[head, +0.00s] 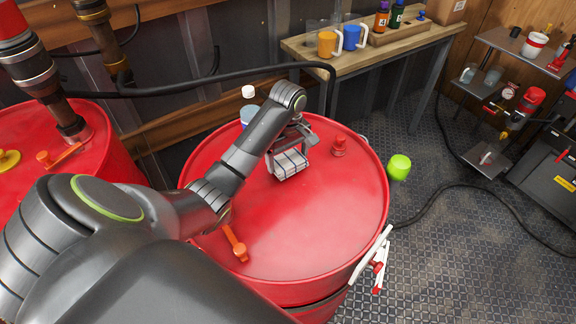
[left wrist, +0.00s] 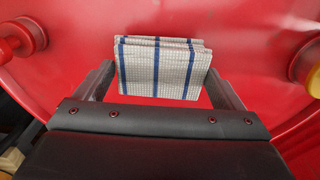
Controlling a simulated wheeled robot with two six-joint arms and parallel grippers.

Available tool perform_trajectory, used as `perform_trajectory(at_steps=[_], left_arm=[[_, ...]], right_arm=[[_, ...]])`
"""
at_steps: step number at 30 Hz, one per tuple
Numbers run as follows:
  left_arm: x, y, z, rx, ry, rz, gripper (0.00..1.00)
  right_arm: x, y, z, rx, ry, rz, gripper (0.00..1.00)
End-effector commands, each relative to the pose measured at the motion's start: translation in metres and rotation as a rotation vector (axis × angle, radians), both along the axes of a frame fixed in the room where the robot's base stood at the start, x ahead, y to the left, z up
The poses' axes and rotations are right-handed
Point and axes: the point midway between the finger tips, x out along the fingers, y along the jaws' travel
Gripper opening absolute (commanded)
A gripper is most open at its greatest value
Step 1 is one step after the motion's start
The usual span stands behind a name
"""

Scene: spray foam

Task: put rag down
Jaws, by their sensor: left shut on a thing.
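The rag (head: 290,164) is a folded white cloth with dark blue stripes and a fine check. It also shows in the left wrist view (left wrist: 160,68), between the two fingers. My left gripper (head: 289,155) is shut on the rag, over the top of the red drum (head: 300,240). In the left wrist view the red drum top fills the background behind the cloth. I cannot tell whether the rag touches the drum top. My right gripper is not in view.
A red cap (head: 339,146) stands on the drum top, right of the rag. An orange handle (head: 236,243) lies near the front left. A bottle with a white cap (head: 248,92) is behind. White-and-red clips (head: 372,262) hang at the right rim. The front drum top is clear.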

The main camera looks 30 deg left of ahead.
Motion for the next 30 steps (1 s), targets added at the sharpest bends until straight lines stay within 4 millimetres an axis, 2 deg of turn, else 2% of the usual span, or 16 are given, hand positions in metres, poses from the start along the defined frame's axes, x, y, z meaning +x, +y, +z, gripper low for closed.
perform_trajectory(at_steps=[1,4,9,17,18,19,30], left_arm=[[-0.001,-0.001,0.000,-0.003,0.006,0.001,0.72],[-0.001,0.000,-0.010,-0.003,0.004,0.002,0.72],[0.000,0.000,-0.018,0.001,0.002,0.000,0.72],[0.000,0.000,-0.019,0.000,0.001,0.000,0.72],[0.000,0.000,-0.020,0.000,0.001,0.000,0.95],[0.000,0.000,-0.020,0.000,0.001,0.000,0.99],[0.000,0.000,-0.022,0.000,0.000,0.000,1.00]], right_arm=[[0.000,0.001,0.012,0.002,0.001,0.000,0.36],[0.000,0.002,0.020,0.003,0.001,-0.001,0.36],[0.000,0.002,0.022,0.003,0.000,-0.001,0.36],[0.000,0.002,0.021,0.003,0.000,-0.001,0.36],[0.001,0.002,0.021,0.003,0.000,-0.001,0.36],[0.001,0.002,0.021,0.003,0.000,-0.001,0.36],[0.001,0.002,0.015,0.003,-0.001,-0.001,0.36]])
